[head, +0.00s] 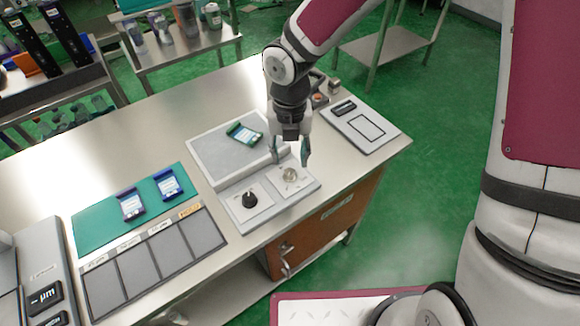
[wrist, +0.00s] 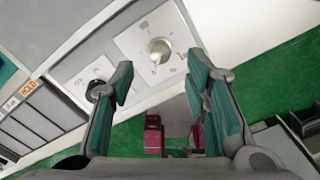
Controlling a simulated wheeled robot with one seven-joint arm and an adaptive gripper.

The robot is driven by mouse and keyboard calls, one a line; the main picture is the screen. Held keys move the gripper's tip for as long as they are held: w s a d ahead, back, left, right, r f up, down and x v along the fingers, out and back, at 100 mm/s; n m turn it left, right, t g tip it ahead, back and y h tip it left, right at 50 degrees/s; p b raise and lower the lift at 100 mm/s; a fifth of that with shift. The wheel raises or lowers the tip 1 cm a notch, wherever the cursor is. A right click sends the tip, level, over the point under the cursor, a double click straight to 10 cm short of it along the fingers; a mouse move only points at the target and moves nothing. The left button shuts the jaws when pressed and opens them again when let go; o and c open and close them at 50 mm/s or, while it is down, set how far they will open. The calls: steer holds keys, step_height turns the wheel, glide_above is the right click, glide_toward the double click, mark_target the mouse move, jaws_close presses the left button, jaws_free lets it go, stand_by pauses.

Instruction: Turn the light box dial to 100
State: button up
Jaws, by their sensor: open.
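The light box (head: 222,150) is a pale grey flat box on the steel table, with a control panel along its near side. The panel carries a black dial (head: 249,199) on the left and a silver dial (head: 290,174) on the right. In the wrist view, the silver dial (wrist: 159,52) lies just beyond the gap between my fingers, and the black dial (wrist: 97,90) is partly hidden by the left finger. The dial markings are too small to read. My gripper (head: 291,153) is open and empty, pointing down above the silver dial, apparently not touching it.
A green-and-white cartridge (head: 244,133) lies on the light box. Two blue cartridges lie on a green mat (head: 95,222) to the left, beside a row of dark labelled pads (head: 157,257). A grey device (head: 360,127) stands right of the box, near the table's edge.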

mark_target(290, 171)
step_height(290, 171, down, 6)
steer(key=shift+r, duration=0.1)
stand_by(0.4)
jaws_close()
